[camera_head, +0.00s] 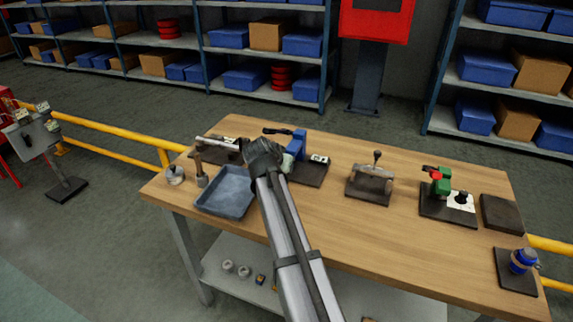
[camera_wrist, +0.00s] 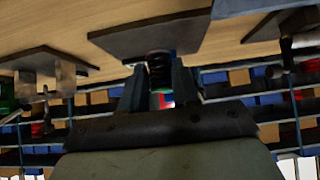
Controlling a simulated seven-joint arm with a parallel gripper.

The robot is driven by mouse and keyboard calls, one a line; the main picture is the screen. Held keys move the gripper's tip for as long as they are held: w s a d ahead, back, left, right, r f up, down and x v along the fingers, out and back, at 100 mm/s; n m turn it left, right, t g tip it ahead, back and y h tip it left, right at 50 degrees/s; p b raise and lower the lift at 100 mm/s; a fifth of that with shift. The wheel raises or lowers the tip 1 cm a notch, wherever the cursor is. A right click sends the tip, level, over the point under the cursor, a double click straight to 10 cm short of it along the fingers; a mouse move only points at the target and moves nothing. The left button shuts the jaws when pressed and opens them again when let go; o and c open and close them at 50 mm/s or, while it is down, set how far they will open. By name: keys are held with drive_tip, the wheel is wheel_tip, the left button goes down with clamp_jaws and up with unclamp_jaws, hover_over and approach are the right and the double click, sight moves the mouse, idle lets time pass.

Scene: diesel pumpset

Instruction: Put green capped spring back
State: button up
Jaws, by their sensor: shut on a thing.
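My gripper (camera_wrist: 158,82) is shut on a dark coil spring (camera_wrist: 158,68), which shows between the two fingers in the wrist view. The green cap is not clearly seen; a small patch of green, white and red shows between the fingers. The far end of the spring is close to a dark base plate (camera_wrist: 150,36); I cannot tell whether they touch. In the head view my dark wrist covers the gripper and spring. Beside it a blue upright part (camera_head: 298,143) stands on a dark base plate (camera_head: 310,174).
On the wooden table (camera_head: 330,235) a grey tray (camera_head: 228,192) lies left of my arm. A plate with a metal cylinder and lever (camera_head: 372,177) and a green and red fixture (camera_head: 440,183) stand to the right. The front middle of the table is clear.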

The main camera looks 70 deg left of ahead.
drive_tip(key=d, duration=0.4)
drive_tip(key=s+d+f, duration=0.1)
drive_tip(key=d, duration=0.7)
drive_tip(key=shift+s+d+f, duration=0.15)
drive_tip(key=shift+f, duration=0.05)
drive_tip(key=shift+f, duration=0.2)
drive_tip(key=shift+f, duration=2.1)
drive_tip(key=shift+f, duration=0.2)
drive_tip(key=o, duration=0.9)
drive_tip(key=shift+o, duration=0.2)
